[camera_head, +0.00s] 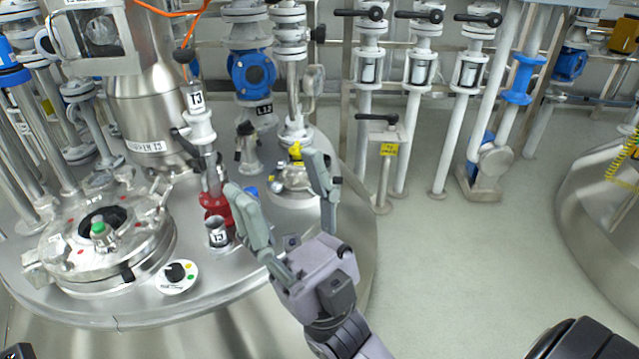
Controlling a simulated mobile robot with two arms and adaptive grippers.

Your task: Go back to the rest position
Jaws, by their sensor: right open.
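My right gripper (283,183) is in the middle of the head view, above the right part of the steel reactor lid (330,250). Its two grey fingers are spread apart and nothing is between them. The arm comes up from the bottom of the picture. I cannot tell how high the gripper is above the lid. My left gripper does not show.
A round hatch (100,242) with a green-topped knob and a dial (177,274) are at the left on the lid. Valve pipes (367,90) stand behind. Another steel vessel (595,200) is at the right edge. The floor (470,260) between the vessels is clear.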

